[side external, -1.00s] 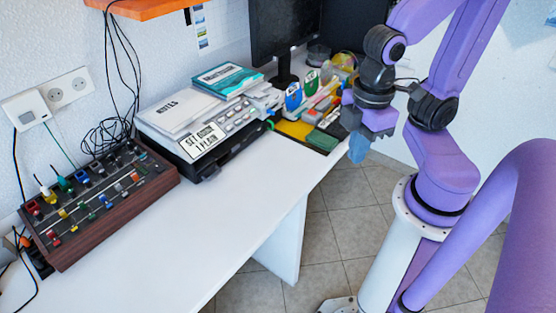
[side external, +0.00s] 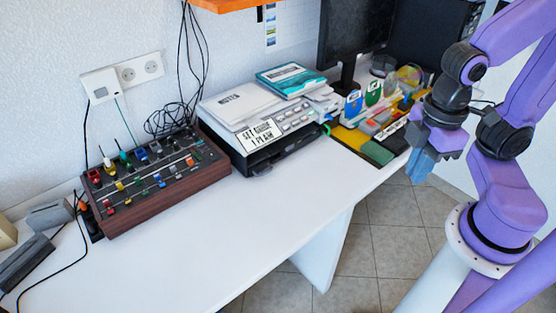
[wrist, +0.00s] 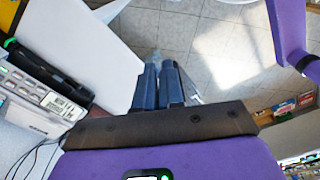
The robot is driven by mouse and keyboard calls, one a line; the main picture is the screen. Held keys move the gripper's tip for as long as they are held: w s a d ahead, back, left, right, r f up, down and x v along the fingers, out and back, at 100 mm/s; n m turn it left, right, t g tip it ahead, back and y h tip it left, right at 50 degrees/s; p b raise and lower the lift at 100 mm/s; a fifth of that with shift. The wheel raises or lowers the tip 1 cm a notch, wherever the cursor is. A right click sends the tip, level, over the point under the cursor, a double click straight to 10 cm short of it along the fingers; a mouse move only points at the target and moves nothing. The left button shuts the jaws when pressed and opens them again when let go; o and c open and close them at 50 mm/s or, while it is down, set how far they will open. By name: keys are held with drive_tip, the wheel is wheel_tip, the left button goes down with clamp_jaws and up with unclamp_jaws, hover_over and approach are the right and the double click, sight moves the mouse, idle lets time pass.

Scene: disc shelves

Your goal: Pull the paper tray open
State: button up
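The printer (side external: 240,140) stands against the wall on the white desk, with a notepad and a teal book on top. Its dark paper tray (side external: 262,168) is low on the front, with a small tab jutting out. The printer also shows at the left of the wrist view (wrist: 32,90). My gripper (side external: 419,178) is off the desk's right end, well to the right of the printer and touching nothing. In the wrist view its two fingers (wrist: 158,72) lie side by side, close together, with nothing visible between them.
A wooden-sided control box (side external: 155,180) with coloured knobs is left of the printer. A yellow organizer (side external: 349,137) with stationery is to its right, and a monitor (side external: 350,35) stands behind. Loose cables lie at the left. The desk (side external: 240,215) in front of the printer is clear.

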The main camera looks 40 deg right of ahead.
drive_tip(key=shift+o, duration=0.5)
drive_tip(key=shift+w+a, duration=0.2)
drive_tip(key=n+t, duration=0.2)
drive_tip(key=n, duration=0.4)
hover_over(268, 170)
drive_tip(key=s, duration=0.3)
wheel_tip(268, 170, down, 12)
drive_tip(key=w+f, duration=0.1)
drive_tip(key=f, duration=1)
drive_tip(key=w+f, duration=0.1)
drive_tip(key=f, duration=0.4)
drive_tip(key=shift+w+f, duration=0.3)
drive_tip(key=shift+w, duration=0.05)
clamp_jaws()
